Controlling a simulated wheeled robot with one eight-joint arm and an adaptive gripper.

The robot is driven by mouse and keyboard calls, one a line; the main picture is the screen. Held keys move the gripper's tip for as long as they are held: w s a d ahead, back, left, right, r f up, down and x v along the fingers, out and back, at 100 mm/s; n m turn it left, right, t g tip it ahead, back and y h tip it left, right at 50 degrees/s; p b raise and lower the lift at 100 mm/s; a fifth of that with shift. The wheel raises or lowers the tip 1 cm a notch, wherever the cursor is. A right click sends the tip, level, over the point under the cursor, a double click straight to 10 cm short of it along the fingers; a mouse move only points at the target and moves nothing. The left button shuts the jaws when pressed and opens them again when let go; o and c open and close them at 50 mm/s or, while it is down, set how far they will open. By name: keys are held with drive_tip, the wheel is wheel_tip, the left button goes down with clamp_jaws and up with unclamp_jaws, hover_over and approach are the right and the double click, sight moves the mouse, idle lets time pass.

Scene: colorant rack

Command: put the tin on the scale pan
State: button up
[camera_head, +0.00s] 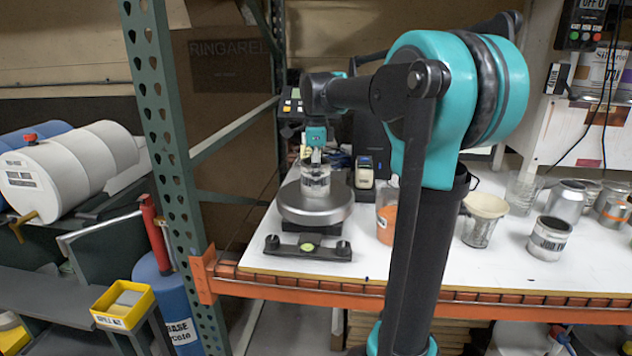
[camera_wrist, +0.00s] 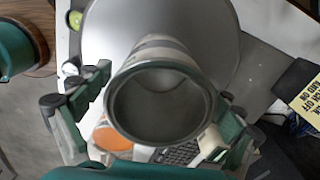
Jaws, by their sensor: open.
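The tin (camera_head: 316,183) is a small grey can with a pale label band. It stands upright on the round grey scale pan (camera_head: 330,208), near its back left part. In the wrist view I look down into the open, empty-looking tin (camera_wrist: 158,102), with the bare pan (camera_wrist: 215,35) beyond it. My gripper (camera_head: 316,158) is over the tin from above. In the wrist view its open fingers (camera_wrist: 157,98) sit to the left and right of the tin, with a visible gap at least on the left. The tin's base is hidden in the wrist view.
A dark bar with a round level (camera_head: 308,248) lies in front of the scale. A cup with orange contents (camera_head: 385,222) stands right of it. A filter-topped cup (camera_head: 484,218) and a labelled can (camera_head: 549,238) stand further right. A green rack post (camera_head: 165,140) rises at left.

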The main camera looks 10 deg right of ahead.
wheel_tip(320, 180, up, 11)
idle(0.3)
